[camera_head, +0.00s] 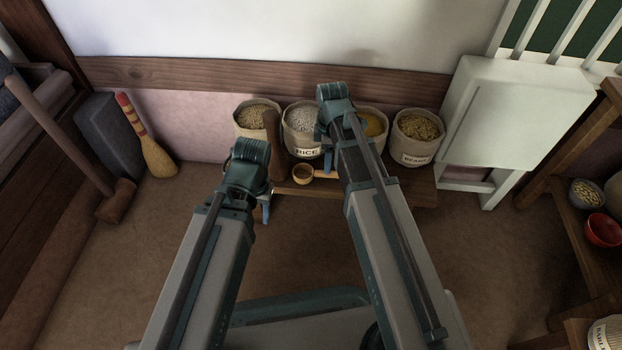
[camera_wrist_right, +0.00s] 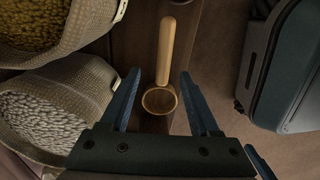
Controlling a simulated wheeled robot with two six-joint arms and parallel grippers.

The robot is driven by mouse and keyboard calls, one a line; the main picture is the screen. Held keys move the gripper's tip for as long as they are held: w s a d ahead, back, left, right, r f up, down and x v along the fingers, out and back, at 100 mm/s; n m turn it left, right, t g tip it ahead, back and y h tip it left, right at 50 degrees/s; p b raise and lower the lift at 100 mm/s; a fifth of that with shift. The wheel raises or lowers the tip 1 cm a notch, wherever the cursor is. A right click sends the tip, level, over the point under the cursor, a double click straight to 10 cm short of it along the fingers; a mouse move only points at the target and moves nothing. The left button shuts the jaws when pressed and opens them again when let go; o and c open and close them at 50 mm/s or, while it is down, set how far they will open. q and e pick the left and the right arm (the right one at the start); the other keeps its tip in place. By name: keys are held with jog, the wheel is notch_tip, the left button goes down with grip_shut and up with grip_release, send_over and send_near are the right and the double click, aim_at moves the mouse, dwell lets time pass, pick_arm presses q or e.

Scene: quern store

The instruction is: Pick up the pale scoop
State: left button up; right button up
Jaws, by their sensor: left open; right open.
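The pale scoop (camera_head: 303,174) lies on the low wooden shelf in front of the sacks, with its handle pointing right in the head view. In the right wrist view its round bowl and light wooden handle (camera_wrist_right: 166,50) show between the blue fingers. My right gripper (camera_wrist_right: 160,95) is open and empty, one finger on each side of the scoop; I cannot tell how far above it they are. In the head view the right wrist hides part of the handle. My left gripper (camera_head: 266,208) is open and empty, left of the scoop near the shelf's front edge.
Open sacks stand behind the scoop: a rice sack (camera_head: 301,138), a beans sack (camera_head: 418,136) and others. A dark brown upright object (camera_head: 275,148) stands left of the scoop. A broom (camera_head: 155,155) leans by the wall. The floor in front is clear.

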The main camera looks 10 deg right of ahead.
aim_at(321, 175)
jog(key=shift+s+a+f+b, duration=0.1)
jog(key=shift+s+f+b, duration=0.05)
jog(key=shift+f+b, duration=1.2)
jog(key=shift+s+f+b, duration=0.15)
jog(key=shift+f+b, duration=1.15)
jog(key=shift+b, duration=0.05)
jog(key=shift+r, duration=0.1)
grip_shut()
